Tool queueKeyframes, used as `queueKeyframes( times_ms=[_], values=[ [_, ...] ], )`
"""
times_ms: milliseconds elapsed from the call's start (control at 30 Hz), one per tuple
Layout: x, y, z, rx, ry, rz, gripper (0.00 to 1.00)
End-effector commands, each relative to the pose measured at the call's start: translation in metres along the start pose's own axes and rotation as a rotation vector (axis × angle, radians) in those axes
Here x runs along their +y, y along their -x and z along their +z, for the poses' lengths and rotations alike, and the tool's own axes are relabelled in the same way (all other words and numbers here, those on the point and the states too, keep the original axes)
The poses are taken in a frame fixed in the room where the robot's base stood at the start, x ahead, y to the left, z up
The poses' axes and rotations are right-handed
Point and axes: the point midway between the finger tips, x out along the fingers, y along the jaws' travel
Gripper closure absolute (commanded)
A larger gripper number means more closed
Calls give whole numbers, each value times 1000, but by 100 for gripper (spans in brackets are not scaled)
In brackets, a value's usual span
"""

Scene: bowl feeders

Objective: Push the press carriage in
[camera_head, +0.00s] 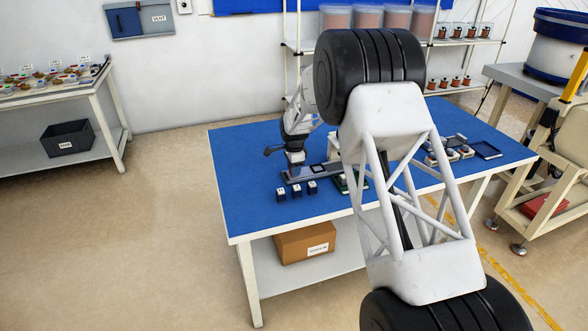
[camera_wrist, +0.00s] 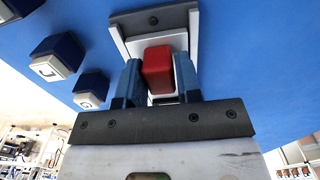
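The press stands on the blue table as a dark, low fixture (camera_head: 312,173) in the head view. In the wrist view its dark frame (camera_wrist: 122,34) and light metal inside show beyond a red block (camera_wrist: 157,65), which looks like the carriage's handle. My gripper (camera_wrist: 157,72) points at the fixture with one blue finger on each side of the red block. Both fingers appear to touch the block's sides. In the head view my gripper (camera_head: 294,158) is low over the left end of the fixture, and the red block is hidden.
Several small dark blue blocks with white labelled tops (camera_head: 297,191) stand in front of the fixture. A green-edged item (camera_head: 345,184) lies right of them, partly behind my arm. The table's left side is clear.

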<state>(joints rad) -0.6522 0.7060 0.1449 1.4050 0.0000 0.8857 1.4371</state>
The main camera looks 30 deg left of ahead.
Motion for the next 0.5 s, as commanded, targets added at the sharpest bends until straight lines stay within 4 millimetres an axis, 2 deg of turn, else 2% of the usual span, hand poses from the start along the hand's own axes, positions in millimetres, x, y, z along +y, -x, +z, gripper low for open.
queueKeyframes(
  times_ms=[33,200,367,500],
  values=[
    [0,0,0,0,0,0,76],
    [0,0,0,0,0,0,100],
    [0,0,-1,0,0,0,100],
    [0,0,-11,0,-1,0,100]
  ],
)
